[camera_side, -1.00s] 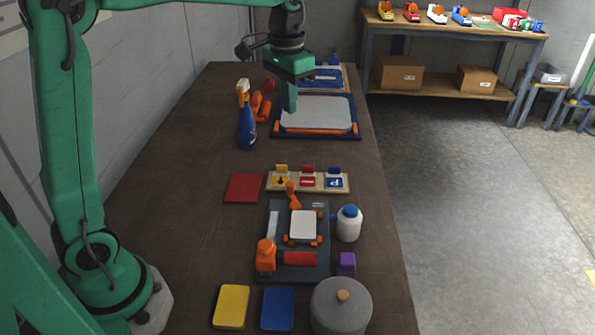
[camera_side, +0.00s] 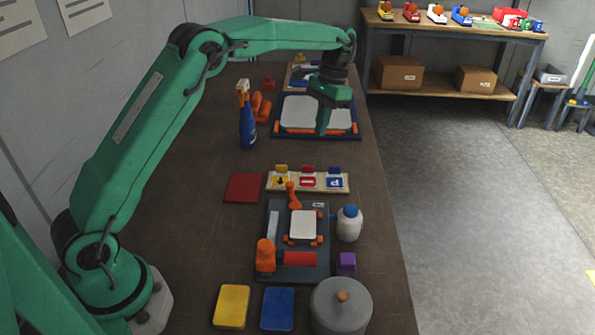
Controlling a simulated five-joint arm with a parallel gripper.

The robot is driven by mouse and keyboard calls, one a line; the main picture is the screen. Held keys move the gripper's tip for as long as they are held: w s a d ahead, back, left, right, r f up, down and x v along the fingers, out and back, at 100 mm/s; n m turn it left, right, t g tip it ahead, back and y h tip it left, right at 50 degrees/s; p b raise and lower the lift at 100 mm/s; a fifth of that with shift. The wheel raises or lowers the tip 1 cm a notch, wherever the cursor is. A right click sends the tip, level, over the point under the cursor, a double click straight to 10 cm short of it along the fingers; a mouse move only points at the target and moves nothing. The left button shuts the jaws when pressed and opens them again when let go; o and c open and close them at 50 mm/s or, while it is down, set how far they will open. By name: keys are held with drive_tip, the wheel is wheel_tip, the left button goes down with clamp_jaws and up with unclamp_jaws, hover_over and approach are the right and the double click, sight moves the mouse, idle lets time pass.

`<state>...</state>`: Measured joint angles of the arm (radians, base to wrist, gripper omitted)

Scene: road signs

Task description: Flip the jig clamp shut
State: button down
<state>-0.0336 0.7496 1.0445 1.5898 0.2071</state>
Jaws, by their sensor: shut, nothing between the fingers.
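The dark jig (camera_side: 318,267) lies on the front half of the bench and holds a white blank plate (camera_side: 302,226) between small orange stops. An orange clamp lever (camera_side: 293,196) sticks up at the jig's back edge, tilted away from the plate. An orange block (camera_side: 265,255) and a red bar (camera_side: 299,259) sit at the jig's front. My gripper (camera_side: 322,133) is shut and empty, pointing down above the large white sheet on the blue frame, well behind the jig.
The blue frame (camera_side: 357,134) has orange edges. A rack of small signs (camera_side: 345,189) stands just behind the jig. A white bottle (camera_side: 348,226) stands at its right, a grey lidded pot (camera_side: 340,309) in front. A blue spray bottle (camera_side: 247,128) stands at the back left.

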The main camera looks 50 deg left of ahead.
drive_tip(key=shift+w+a+f, duration=0.1)
drive_tip(key=shift+w+f, duration=0.4)
drive_tip(key=shift+f, duration=0.4)
drive_tip(key=shift+s+f, duration=0.1)
approach(293, 196)
drive_tip(key=w+f, duration=0.2)
drive_tip(key=w, duration=0.1)
drive_tip(key=w+f, duration=0.1)
drive_tip(key=shift+w+a+f, duration=0.1)
drive_tip(key=shift+w+a, duration=0.15)
drive_tip(key=shift+w, duration=0.15)
drive_tip(key=shift+s+a+f, duration=0.1)
drive_tip(key=shift+s+f, duration=0.05)
drive_tip(key=shift+s, duration=0.5)
drive_tip(key=shift+s+a+f, duration=0.1)
drive_tip(key=shift+s+a, duration=0.05)
drive_tip(key=shift+s, duration=0.45)
drive_tip(key=shift+s+a+f, duration=0.1)
drive_tip(key=shift+s+f, duration=0.05)
drive_tip(key=shift+s, duration=0.5)
